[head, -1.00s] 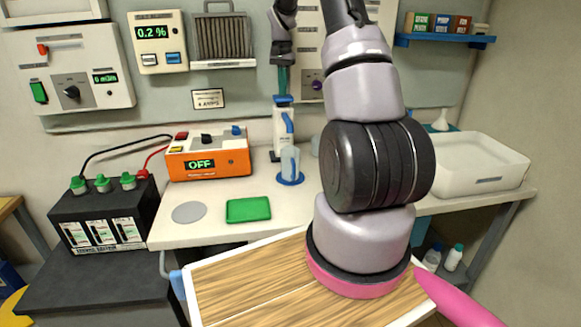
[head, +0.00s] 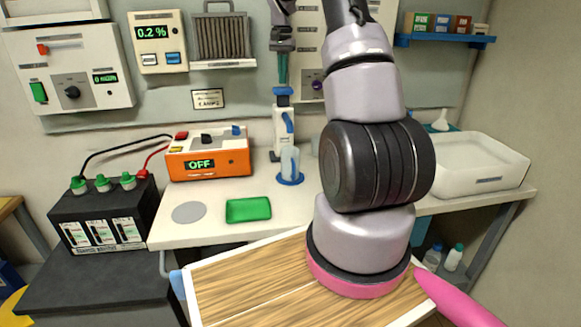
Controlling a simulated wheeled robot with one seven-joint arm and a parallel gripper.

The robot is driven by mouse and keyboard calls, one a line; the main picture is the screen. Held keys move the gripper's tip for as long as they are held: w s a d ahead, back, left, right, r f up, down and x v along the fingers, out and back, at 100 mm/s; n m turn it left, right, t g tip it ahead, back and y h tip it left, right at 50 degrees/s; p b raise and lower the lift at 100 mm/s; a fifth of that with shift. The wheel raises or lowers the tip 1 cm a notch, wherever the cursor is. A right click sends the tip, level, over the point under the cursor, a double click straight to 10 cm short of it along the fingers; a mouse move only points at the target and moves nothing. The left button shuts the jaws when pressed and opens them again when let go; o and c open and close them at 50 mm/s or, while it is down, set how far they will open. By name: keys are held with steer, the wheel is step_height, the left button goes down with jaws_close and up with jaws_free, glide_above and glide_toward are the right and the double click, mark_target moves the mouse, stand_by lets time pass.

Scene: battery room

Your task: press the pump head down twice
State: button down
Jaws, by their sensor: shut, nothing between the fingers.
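The pump bottle is a white upright body (head: 283,133) with a blue pump head (head: 283,96) on top and a blue spout at its front. It stands at the back of the white bench. My gripper (head: 282,83) points down, its greenish fingers shut and empty, directly over the pump head. The fingertips are at or just above the top of the head; I cannot tell if they touch. A clear cup (head: 290,162) stands on a blue round base in front of the bottle, under the spout.
An orange unit (head: 209,157) reading OFF stands left of the pump. A green tray (head: 248,210) and grey disc (head: 189,212) lie at the front of the bench. A white basin (head: 475,165) is at right. A black battery (head: 105,216) with cables stands at left.

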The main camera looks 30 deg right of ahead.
steer(key=shift+r, duration=0.1)
stand_by(0.3)
step_height(320, 180, up, 6)
steer(key=shift+f, duration=0.1)
stand_by(0.5)
steer(key=s+a+r+n+t, duration=0.2)
steer(key=s+a+r, duration=0.4)
steer(key=s, duration=0.4)
steer(key=s+a+r+n+t, duration=0.1)
steer(key=s+a+r+t, duration=0.1)
steer(key=s+a+r, duration=0.55)
steer(key=s+a+f+n+t+y, duration=0.1)
steer(key=s+a+f, duration=0.1)
steer(key=s, duration=0.7)
steer(key=s+a+f+n+t+y, duration=0.1)
steer(key=s+a+f+t, duration=0.1)
steer(key=s, duration=0.8)
steer(key=shift+s+a+f, duration=0.25)
steer(key=shift+a+f, duration=0.2)
steer(key=shift+f, duration=0.15)
